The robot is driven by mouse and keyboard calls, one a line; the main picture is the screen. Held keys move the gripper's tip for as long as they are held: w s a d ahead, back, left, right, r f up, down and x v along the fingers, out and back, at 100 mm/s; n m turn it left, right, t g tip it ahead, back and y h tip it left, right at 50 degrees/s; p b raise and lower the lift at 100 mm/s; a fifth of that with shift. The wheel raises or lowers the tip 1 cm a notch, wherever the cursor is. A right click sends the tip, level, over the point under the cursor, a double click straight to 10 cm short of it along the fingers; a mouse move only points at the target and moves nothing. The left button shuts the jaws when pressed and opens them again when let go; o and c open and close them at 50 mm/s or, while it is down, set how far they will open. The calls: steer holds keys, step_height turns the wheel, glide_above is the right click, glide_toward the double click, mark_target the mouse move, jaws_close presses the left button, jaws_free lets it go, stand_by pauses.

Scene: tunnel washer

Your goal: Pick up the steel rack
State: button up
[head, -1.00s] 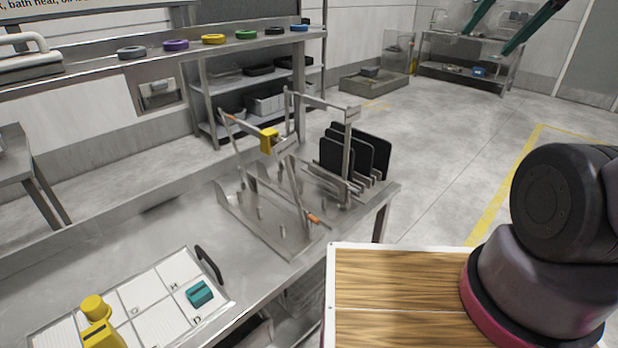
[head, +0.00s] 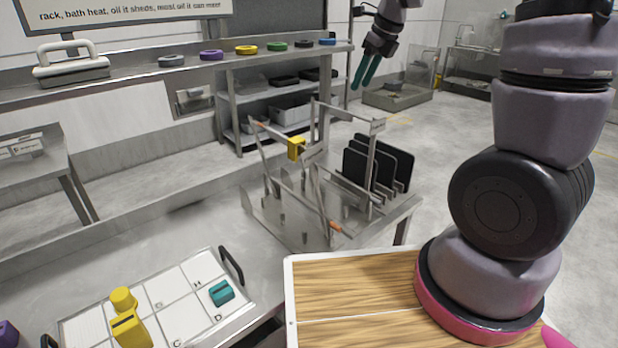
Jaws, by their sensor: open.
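A steel rack (head: 369,150) with a tall upright handle frame stands at the far right end of the steel bench. Several black panels (head: 392,163) stand upright in its slots. My gripper (head: 363,84) has teal fingers pointing down. In the picture it is above the rack, apart from it, with nothing between the fingers. Its true distance from the rack is hard to judge. The rack's lower left side is partly hidden by a steel fixture (head: 290,232) with slanted bars, orange tips and a yellow block (head: 296,149).
A white lettered tray (head: 190,300) with a teal block (head: 221,293) and a yellow piece (head: 128,322) lies on the bench. Coloured rings (head: 247,50) line a ledge behind. A shelf unit (head: 232,110) stands beyond. A wooden board (head: 350,290) is in front. Open floor lies right of the bench.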

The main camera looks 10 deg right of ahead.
mark_target(340, 112)
steer(key=shift+m, duration=0.5)
steer(key=x, duration=0.4)
steer(key=a+x, duration=0.1)
steer(key=x, duration=0.2)
steer(key=shift+w+r, duration=0.25)
steer(key=x, duration=0.5)
steer(key=shift+w+a+f, duration=0.15)
steer(key=shift+a+f, duration=0.05)
steer(key=shift+a, duration=0.05)
jaws_close()
steer(key=shift+r, duration=0.15)
